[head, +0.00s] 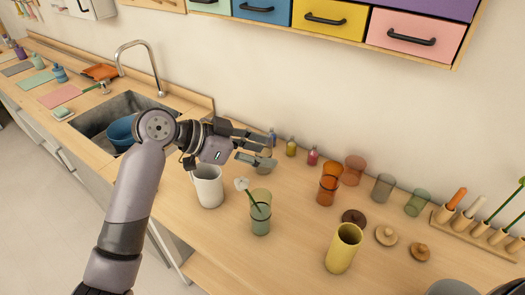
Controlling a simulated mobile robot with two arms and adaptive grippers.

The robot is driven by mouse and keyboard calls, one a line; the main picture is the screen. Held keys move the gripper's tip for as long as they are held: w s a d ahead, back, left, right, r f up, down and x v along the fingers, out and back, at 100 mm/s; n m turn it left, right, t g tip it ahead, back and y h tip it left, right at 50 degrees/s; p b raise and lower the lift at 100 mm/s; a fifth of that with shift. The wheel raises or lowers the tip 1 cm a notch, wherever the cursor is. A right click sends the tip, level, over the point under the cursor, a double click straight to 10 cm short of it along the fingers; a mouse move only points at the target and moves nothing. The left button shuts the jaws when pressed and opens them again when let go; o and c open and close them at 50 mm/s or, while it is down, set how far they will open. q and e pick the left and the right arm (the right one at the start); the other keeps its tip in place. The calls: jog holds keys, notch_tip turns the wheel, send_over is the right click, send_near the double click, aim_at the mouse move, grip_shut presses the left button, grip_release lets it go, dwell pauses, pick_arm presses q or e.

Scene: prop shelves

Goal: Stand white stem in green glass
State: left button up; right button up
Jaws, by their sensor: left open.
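The white stem (241,184) has a white flower head and a thin green stalk. It leans to the left, with the stalk's lower part inside a green glass (260,226) on the counter. The glass has a yellowish upper part and a greener lower part, possibly two nested glasses. A second green glass (418,203) stands farther back on the right. My left gripper (267,149) is open and empty, above and behind the flower head, apart from it, with its fingers pointing right. My right gripper does not show.
A white mug (208,186) stands close to the left of the glass. Orange glasses (328,189), a grey glass (382,187), a yellow cup (344,248) and small lids (387,236) stand to the right. A sink (100,113) lies left; drawers (330,17) hang above.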

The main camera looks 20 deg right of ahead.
pick_arm(q)
jog(key=v, duration=1.1)
jog(key=shift+a, duration=0.1)
